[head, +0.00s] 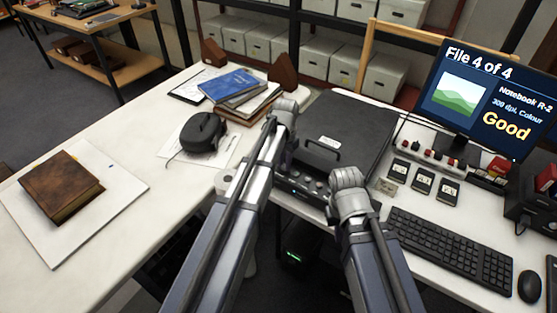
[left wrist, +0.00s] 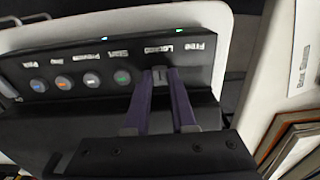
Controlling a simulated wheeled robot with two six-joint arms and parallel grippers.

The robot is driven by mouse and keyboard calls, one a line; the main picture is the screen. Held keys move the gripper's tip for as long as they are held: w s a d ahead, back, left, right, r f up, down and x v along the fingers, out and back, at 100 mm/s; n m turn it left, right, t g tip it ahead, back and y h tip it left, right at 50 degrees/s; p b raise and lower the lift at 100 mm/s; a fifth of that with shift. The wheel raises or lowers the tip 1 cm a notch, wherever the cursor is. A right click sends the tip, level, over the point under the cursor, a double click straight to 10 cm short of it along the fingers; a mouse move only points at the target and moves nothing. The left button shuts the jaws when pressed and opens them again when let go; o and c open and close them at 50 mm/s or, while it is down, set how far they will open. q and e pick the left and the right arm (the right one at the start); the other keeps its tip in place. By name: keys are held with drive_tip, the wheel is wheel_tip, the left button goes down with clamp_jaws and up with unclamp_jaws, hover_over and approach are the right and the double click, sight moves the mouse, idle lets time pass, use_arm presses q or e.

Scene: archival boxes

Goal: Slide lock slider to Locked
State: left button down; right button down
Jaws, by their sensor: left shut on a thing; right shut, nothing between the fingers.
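The lock slider (left wrist: 160,75) is a small dark knob on the scanner's black front panel (left wrist: 105,65), at the right end of a row of buttons in the left wrist view. The labels Locked and Free appear upside down above it, and the knob is nearest to Locked. My left gripper (left wrist: 161,82) has its two purple fingers around the knob, shut on it. In the head view the left arm end (head: 285,107) is beside the scanner (head: 345,130) and hides the slider. My right gripper (head: 347,180) is at the scanner's front right corner, shut and empty, its fingertips hard to make out.
The monitor (head: 485,100) reads File 4 of 4, Good. A keyboard (head: 450,245), mouse (head: 529,286) and small cards (head: 423,181) lie right of the scanner. Books (head: 240,92) and a black device (head: 203,132) are to its left. A brown book (head: 62,187) lies on a white board.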

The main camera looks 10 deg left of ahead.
use_arm(q)
drive_tip(key=c, duration=0.7)
unclamp_jaws()
drive_tip(key=shift+d, duration=0.2)
drive_tip(key=shift+r, duration=0.1)
wheel_tip(320, 180, up, 8)
drive_tip(key=p, duration=0.8)
drive_tip(key=shift+f, duration=0.2)
drive_tip(key=shift+s+d, duration=0.1)
drive_tip(key=shift+s, duration=0.15)
drive_tip(key=shift+y, duration=0.7)
drive_tip(key=s+d, duration=0.2)
drive_tip(key=s, duration=0.5)
drive_tip(key=s+d, duration=0.3)
drive_tip(key=s, duration=0.5)
drive_tip(key=s+d, duration=0.3)
drive_tip(key=s, duration=0.4)
drive_tip(key=shift+s+d, duration=0.1)
drive_tip(key=shift+s, duration=0.25)
